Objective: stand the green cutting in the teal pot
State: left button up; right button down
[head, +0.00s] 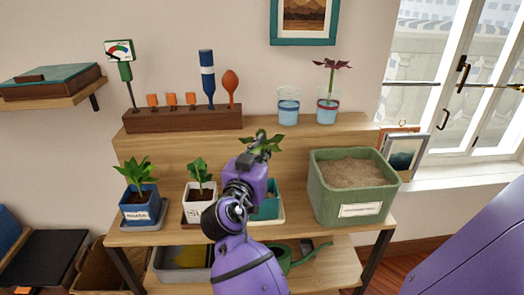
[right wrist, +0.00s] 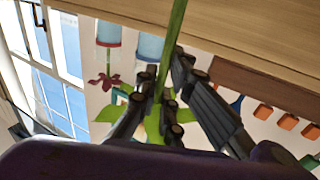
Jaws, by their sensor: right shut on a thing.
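The green cutting (head: 264,141) shows its leaves just above my right gripper (head: 256,160) in the head view. In the right wrist view the green stem (right wrist: 175,30) runs between the fingers of the right gripper (right wrist: 165,85), which is shut on it. That view is upside down, so the leaves are up and the stem points down. The teal pot (head: 269,207) stands on the lower shelf level, partly hidden behind my right arm; the gripper is above it. The stem's lower end is hidden in the head view. My left gripper is not in view.
A white pot (head: 199,205) and a blue pot (head: 139,205), both planted, stand left of the teal pot. A large green tub (head: 325,200) is close on its right. Two glasses (head: 288,108) and a wooden tool rack (head: 180,119) stand on the raised level behind.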

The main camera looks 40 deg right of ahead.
jog(key=shift+f+b, duration=0.45)
jog(key=shift+f, duration=0.25)
jog(key=shift+f+b, duration=1.25)
jog(key=shift+f, duration=0.4)
jog(key=c, duration=1.8)
grip_release()
jog(key=o, duration=0.4)
